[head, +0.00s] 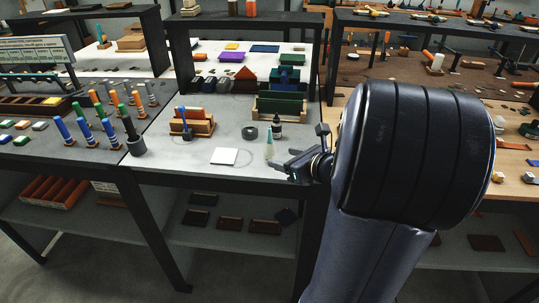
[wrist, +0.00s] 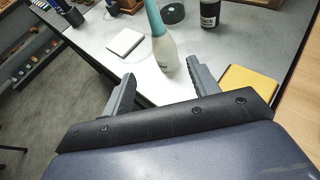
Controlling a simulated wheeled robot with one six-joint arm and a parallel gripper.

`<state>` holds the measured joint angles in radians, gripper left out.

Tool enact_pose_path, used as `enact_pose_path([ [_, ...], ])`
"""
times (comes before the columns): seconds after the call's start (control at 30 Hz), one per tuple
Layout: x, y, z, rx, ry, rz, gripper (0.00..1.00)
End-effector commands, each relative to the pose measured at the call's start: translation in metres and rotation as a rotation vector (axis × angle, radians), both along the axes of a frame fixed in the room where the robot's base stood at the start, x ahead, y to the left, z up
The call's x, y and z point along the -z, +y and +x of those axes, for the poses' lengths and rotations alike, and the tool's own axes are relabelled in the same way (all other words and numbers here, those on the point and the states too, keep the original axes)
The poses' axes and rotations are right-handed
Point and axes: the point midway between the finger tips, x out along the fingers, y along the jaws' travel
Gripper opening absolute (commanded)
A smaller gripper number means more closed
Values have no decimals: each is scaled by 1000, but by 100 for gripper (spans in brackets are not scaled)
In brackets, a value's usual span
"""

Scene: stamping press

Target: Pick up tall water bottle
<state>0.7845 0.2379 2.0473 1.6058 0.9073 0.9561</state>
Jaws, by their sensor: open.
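A tall bottle (wrist: 163,45) with a teal top and a pale lower body stands upright on the light worktop. In the wrist view its upper end is cut off by the frame's top edge. It also shows in the head view (head: 269,148), just left of my gripper. My gripper (wrist: 160,72) is open and empty. Its two fingers point toward the bottle's lower body, one on each side of it in the picture. I cannot tell whether the bottle is within the fingers' reach. In the head view my arm hides part of the gripper (head: 292,167).
A dark bottle with a white label (head: 277,131) and a dark round roll (head: 250,132) stand behind. A white square pad (head: 224,156) lies to the left. A yellow block (wrist: 249,87) is right of the right finger. The front worktop is otherwise mostly clear.

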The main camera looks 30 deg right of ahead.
Motion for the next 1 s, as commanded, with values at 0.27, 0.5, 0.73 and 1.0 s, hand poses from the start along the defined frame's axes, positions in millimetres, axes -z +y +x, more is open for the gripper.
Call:
enact_pose_path([
  [0.27,13,7,29,-2,0,1,57],
  [0.5,25,7,49,-3,3,2,57],
  [0.73,36,10,74,-4,0,1,57],
  [1.0,37,10,77,-1,0,0,57],
])
